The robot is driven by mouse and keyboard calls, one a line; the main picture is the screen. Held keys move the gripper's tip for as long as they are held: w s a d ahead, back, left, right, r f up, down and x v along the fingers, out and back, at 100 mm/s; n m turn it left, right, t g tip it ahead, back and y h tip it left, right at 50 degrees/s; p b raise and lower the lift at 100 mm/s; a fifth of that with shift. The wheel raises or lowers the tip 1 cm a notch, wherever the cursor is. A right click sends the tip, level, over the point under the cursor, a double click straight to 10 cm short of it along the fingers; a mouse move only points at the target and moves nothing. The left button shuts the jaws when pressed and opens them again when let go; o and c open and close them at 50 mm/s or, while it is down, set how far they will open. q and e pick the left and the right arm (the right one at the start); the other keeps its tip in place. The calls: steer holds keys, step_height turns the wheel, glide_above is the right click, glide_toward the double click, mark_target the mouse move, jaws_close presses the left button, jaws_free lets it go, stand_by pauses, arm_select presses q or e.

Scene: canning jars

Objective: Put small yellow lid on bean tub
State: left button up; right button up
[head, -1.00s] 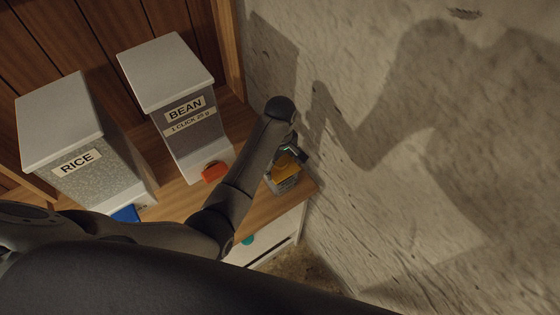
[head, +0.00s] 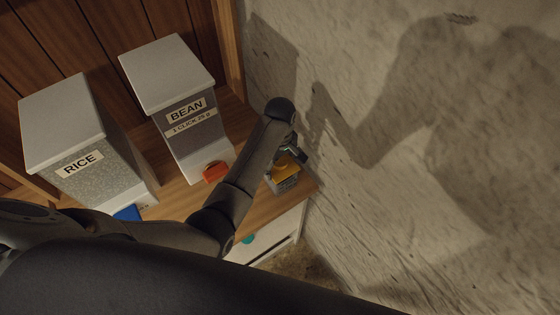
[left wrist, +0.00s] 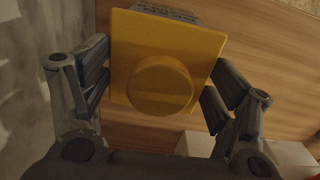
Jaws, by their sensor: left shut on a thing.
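The small yellow lid (left wrist: 165,50), a square plate with a round knob, fills the middle of the left wrist view. My left gripper (left wrist: 157,92) is shut on it, with a finger at each side. In the head view the lid (head: 287,167) shows partly under my left gripper (head: 291,153), at the shelf's right end. A small clear tub with grey markings (head: 285,186) stands right below the lid; a printed grey edge of it (left wrist: 168,11) shows behind the lid in the wrist view. I cannot tell whether lid and tub touch. My right gripper is out of view.
The BEAN dispenser (head: 181,118) with a red-orange spout (head: 214,172) and the RICE dispenser (head: 85,140) with a blue part (head: 128,213) stand left on the wooden shelf (head: 262,212). A rough wall (head: 400,150) is close on the right.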

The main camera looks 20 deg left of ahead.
arm_select(q)
steer(key=shift+f+p, duration=0.1)
steer(key=shift+p, duration=0.2)
steer(key=shift+f, duration=0.1)
stand_by(0.7)
steer(key=shift+f, duration=0.6)
stand_by(0.8)
steer(key=o, duration=0.9)
steer(key=shift+c, duration=0.2)
step_height(320, 180, up, 12)
steer(key=shift+r, duration=0.1)
